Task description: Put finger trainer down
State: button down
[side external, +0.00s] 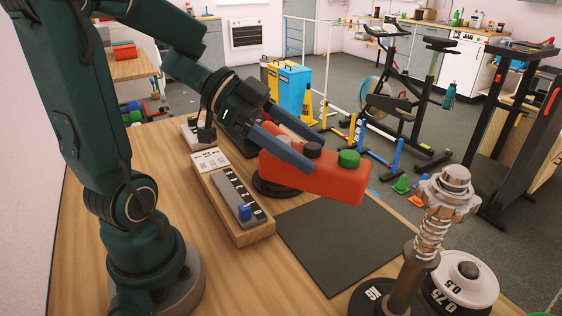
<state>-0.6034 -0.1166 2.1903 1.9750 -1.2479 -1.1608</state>
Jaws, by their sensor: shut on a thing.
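The finger trainer (325,182) looks to be the orange-red block with one green and one black knob on top. My gripper (313,155) is shut on it, with the blue-grey fingers at its left part. The block hangs tilted above the wooden table (160,205), apart from the dark mat (345,250) below and in front of it. The faces of the block turned away from the camera are hidden.
A wooden box with a numbered slider (232,200) stands left of the mat. A black round base (270,188) is partly hidden behind the block. A metal spring post (430,240) and weight plates (468,278) stand at front right. The mat is clear.

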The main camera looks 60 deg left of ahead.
aim_at(292, 177)
jog(key=shift+w+a+r+n+t+y, duration=1.9)
jog(key=shift+r+n+y, duration=0.5)
jog(key=shift+r+n, duration=0.55)
jog(key=s+d+f+m+g+h, duration=0.1)
jog(key=s+f+m+g+h, duration=0.1)
jog(key=f+m, duration=0.1)
jog(key=s+d+f+m+g+h, duration=0.2)
jog(key=f+m, duration=0.1)
jog(key=s+d+f+m+g+h, duration=0.2)
jog(key=f+m+h, duration=0.1)
jog(key=shift+s+f+m+g, duration=0.2)
jog(key=shift+f+m+g, duration=0.05)
jog(key=shift+f+g, duration=0.15)
jog(key=s+d+f+m+g+h, duration=0.1)
jog(key=s+d+f+m+g, duration=0.25)
jog(key=s, duration=0.35)
jog(key=shift+a+f, duration=0.25)
jog(key=shift+f, duration=1.85)
jog(key=shift+a+f, duration=0.2)
jog(key=shift+f, duration=1.9)
grip_release()
